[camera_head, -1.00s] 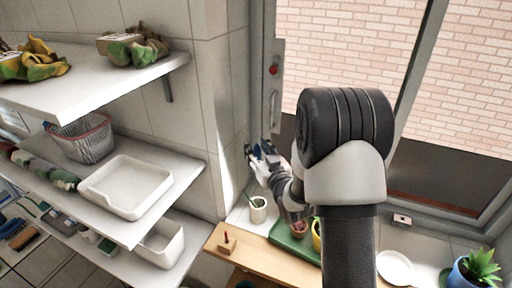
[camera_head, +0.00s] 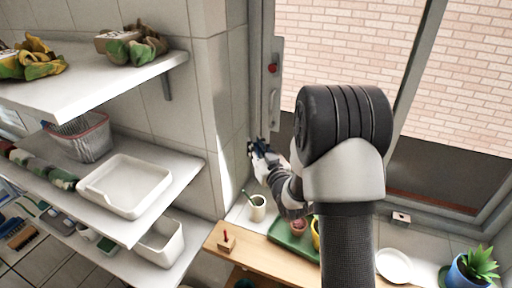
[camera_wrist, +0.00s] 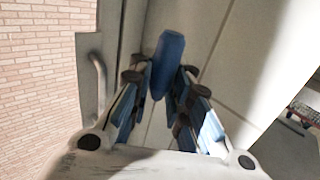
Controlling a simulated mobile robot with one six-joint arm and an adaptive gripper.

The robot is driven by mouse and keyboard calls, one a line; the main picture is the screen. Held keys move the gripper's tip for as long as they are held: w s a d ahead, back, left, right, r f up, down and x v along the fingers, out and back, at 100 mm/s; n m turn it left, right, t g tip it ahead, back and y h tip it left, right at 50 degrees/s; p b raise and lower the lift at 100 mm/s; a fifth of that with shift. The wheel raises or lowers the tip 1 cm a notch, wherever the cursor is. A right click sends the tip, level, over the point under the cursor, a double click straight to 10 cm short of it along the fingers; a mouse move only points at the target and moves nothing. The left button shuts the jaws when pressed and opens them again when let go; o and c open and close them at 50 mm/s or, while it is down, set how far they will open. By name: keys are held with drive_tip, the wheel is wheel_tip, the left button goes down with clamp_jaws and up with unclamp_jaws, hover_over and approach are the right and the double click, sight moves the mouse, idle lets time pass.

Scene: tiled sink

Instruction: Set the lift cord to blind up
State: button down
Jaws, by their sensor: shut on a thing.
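A blue tapered piece (camera_wrist: 168,62), which looks like the pull of the lift cord, stands upright between my fingers in the wrist view. My gripper (camera_wrist: 165,85) is shut on it, one finger on each side. In the head view my gripper (camera_head: 259,147) is beside the left window frame, near the tiled wall corner. No cord line can be made out above the pull, and no blind is seen in the window.
A window handle (camera_head: 273,108) with a red spot above it is on the frame just above my gripper. Below are a cream cup (camera_head: 258,212), a green tray (camera_head: 290,243) with pots and a wooden ledge (camera_head: 262,259). White shelves (camera_head: 70,88) stand at left.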

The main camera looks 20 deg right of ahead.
wheel_tip(320, 180, down, 6)
drive_tip(key=b, duration=0.5)
drive_tip(key=shift+r+b, duration=0.15)
drive_tip(key=shift+b, duration=0.2)
drive_tip(key=c, duration=1.9)
unclamp_jaws()
drive_tip(key=shift+s, duration=0.1)
drive_tip(key=o, duration=0.4)
drive_tip(key=shift+r, duration=0.3)
drive_tip(key=shift+o, duration=0.2)
drive_tip(key=s, duration=0.7)
drive_tip(key=shift+s, duration=0.25)
